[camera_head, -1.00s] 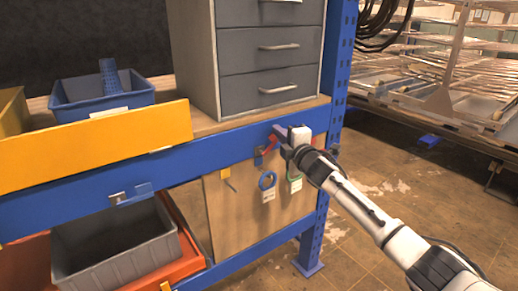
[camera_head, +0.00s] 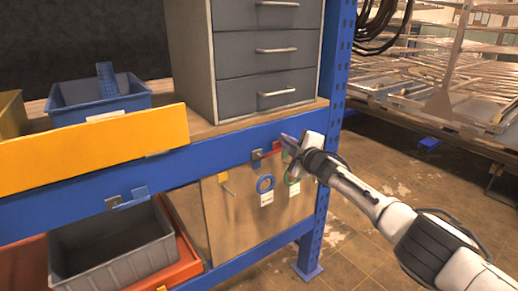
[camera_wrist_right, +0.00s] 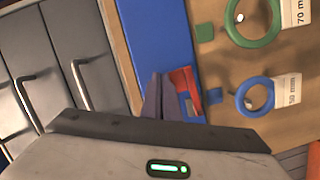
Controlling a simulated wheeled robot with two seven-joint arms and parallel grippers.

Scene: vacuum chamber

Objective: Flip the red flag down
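The red flag (camera_head: 270,152) is on a small bracket on the front of the blue shelf beam. It reaches roughly sideways from the bracket towards my right gripper (camera_head: 282,139). In the right wrist view the red flag (camera_wrist_right: 186,85) lies just right of my right gripper's fingers (camera_wrist_right: 160,80). The fingers are close together and look shut, with nothing seen between them. They are at the flag's side; I cannot tell if they touch it. My left gripper is not in view.
A blue flag (camera_head: 132,199) sits on another bracket farther left on the beam. Blue (camera_head: 265,184) and green (camera_head: 291,173) rings hang on the wooden panel below. Grey drawers (camera_head: 268,50) stand above the beam. A blue upright (camera_head: 337,80) is behind my right arm.

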